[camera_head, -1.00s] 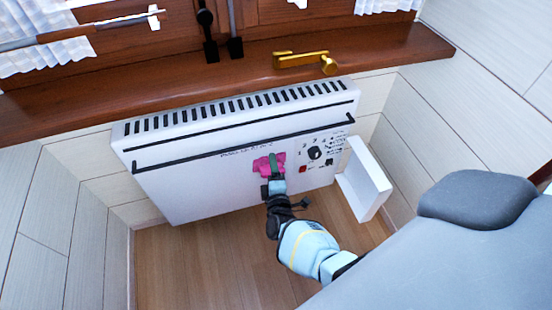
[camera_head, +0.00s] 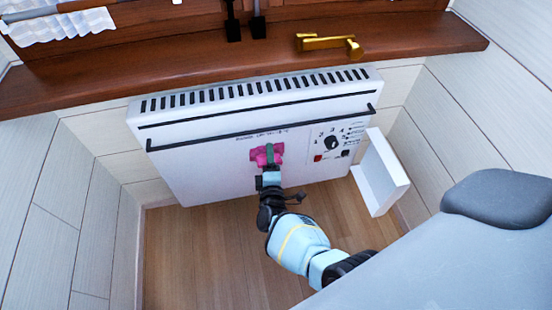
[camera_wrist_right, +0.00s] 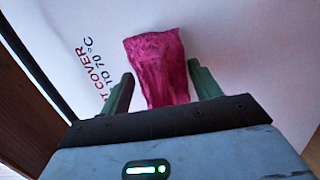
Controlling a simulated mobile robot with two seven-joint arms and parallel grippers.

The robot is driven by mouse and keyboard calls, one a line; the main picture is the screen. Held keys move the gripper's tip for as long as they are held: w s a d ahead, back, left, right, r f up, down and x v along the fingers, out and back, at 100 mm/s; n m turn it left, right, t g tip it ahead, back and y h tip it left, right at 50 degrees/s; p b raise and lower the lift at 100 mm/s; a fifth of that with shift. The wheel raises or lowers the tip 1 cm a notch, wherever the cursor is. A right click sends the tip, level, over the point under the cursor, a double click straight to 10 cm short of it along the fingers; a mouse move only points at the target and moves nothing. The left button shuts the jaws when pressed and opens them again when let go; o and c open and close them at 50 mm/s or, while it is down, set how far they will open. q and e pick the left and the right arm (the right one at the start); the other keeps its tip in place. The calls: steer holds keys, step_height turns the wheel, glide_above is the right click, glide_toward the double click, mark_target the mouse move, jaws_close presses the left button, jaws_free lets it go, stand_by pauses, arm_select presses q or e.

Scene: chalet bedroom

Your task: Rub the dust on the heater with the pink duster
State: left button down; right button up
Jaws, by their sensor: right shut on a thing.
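The white heater (camera_head: 205,160) hangs on the wall below the wooden sill, with dark slots on top and a black bar across its front. My right gripper (camera_head: 268,163) holds the pink duster (camera_head: 259,155) at the middle of the front panel, below the printed text and left of the knob. In the right wrist view, the duster (camera_wrist_right: 155,52) stands up between the green fingers of my right gripper (camera_wrist_right: 163,90), close to the white panel. I cannot tell if it touches. No dust shows clearly. My left gripper is out of view.
A white box-like panel (camera_head: 380,172) stands at the heater's right end. The wooden floor (camera_head: 215,250) below is clear.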

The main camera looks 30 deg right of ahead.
mark_target(257, 162)
steer(key=shift+a, duration=0.25)
steer(key=shift+a, duration=0.1)
steer(key=shift+w+a+f+b, duration=0.1)
steer(key=shift+w+a+b, duration=0.3)
steer(key=shift+a, duration=0.35)
steer(key=shift+w+a, duration=0.15)
steer(key=shift+a, duration=0.45)
steer(key=shift+w+a+r, duration=0.1)
steer(key=shift+a+r, duration=0.05)
steer(key=shift+r, duration=0.05)
